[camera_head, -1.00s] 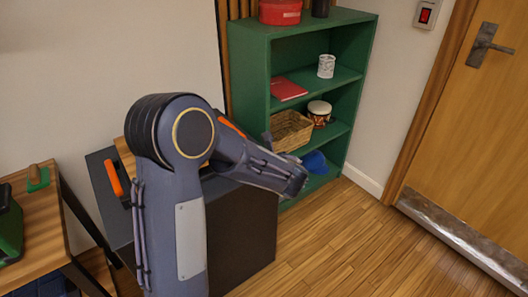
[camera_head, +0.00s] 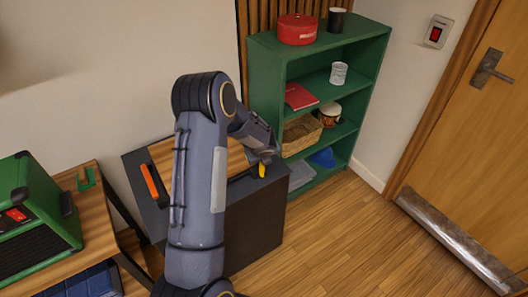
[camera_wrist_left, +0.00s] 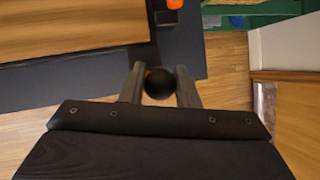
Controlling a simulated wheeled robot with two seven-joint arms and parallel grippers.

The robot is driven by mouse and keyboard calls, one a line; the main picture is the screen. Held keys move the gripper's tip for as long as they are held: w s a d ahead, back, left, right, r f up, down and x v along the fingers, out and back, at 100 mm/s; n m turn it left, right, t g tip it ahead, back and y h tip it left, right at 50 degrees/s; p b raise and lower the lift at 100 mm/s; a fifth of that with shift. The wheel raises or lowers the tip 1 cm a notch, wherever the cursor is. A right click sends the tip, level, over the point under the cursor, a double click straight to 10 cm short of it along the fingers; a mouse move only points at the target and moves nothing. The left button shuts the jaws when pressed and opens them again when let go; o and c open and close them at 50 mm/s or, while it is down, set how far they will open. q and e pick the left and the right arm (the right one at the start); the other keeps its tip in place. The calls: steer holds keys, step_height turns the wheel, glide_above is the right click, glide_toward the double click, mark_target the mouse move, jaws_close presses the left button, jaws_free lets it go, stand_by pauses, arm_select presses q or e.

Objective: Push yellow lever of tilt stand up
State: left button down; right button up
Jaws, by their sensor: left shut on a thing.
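The tilt stand (camera_head: 134,174) is a dark grey box with a wooden top panel and an orange bar (camera_head: 150,182) at its left. Its yellow lever (camera_head: 262,170) shows at the top right edge, just below my left gripper (camera_head: 268,155). In the left wrist view, my left gripper (camera_wrist_left: 159,85) is shut on a round black knob (camera_wrist_left: 158,84) beside the stand's edge. The gripper and arm hide most of the lever, so I cannot see how the knob joins it. My right gripper is not in view.
A green amp (camera_head: 35,205) sits on a wooden table (camera_head: 100,215) at the left. A green shelf (camera_head: 355,110) holding a basket (camera_head: 301,135) and other items stands behind and right of the stand. Open wooden floor (camera_head: 345,225) lies to the right, before a door (camera_head: 475,125).

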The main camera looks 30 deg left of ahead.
arm_select(q)
steer(key=shift+w+a, duration=0.15)
steer(key=shift+a, duration=0.15)
steer(key=c, duration=1.1)
jaws_free()
steer(key=v, duration=0.8)
steer(key=shift+d+f, duration=0.1)
